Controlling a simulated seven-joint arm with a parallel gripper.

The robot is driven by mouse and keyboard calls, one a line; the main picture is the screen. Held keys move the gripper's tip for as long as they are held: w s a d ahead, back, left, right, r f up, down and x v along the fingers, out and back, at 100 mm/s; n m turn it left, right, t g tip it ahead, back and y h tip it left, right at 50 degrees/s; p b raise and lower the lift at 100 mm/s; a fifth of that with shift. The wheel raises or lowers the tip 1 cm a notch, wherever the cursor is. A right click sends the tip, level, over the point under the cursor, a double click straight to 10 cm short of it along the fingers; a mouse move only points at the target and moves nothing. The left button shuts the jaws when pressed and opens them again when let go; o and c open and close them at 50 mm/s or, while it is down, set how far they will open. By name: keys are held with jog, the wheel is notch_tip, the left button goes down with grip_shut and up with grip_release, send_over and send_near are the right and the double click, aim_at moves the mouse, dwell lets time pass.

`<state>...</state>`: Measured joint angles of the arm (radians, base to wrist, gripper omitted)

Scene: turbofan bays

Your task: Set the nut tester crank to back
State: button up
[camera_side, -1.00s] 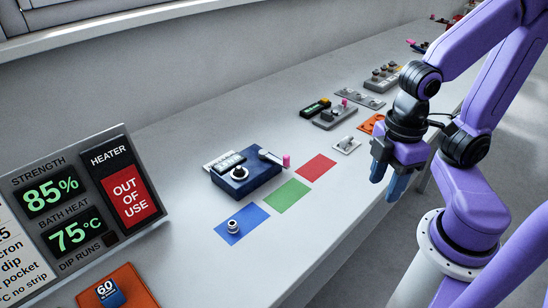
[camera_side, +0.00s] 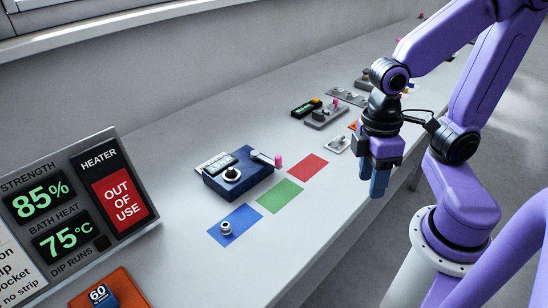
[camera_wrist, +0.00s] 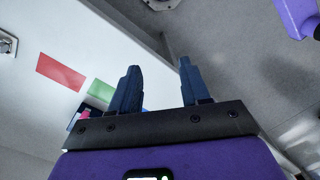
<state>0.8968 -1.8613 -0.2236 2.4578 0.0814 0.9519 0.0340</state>
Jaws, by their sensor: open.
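The nut tester looks to be the dark blue box (camera_side: 230,185) with a round dial on top, standing on the bench in the side view. Its grey crank arm (camera_side: 262,157) ends in a pink knob (camera_side: 278,161), pointing right toward the red mat. In the wrist view the pink knob (camera_wrist: 84,115) shows low at left, partly cut off by my gripper body. My gripper (camera_side: 378,182) is open and empty, fingers down, near the bench's front edge, well right of the crank. Both fingers of my gripper (camera_wrist: 160,66) show apart in the wrist view.
Blue (camera_side: 245,216), green (camera_side: 280,196) and red (camera_side: 308,166) mats lie in front of the box. A metal nut (camera_side: 226,228) sits on the blue mat. A display panel (camera_side: 75,205) stands at left; several small devices stand farther along the bench.

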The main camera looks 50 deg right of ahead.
jog(key=w+f+m+g+y, duration=0.1)
jog(key=w+m+g+y, duration=0.15)
jog(key=w+m, duration=0.5)
jog(key=m+t+y, duration=0.6)
jog(key=m+y, duration=0.5)
jog(key=m, duration=1.2)
send_near(279, 156)
jog(key=x, duration=1)
jog(key=shift+a+f, duration=0.1)
jog(key=shift+f, duration=0.1)
grip_shut()
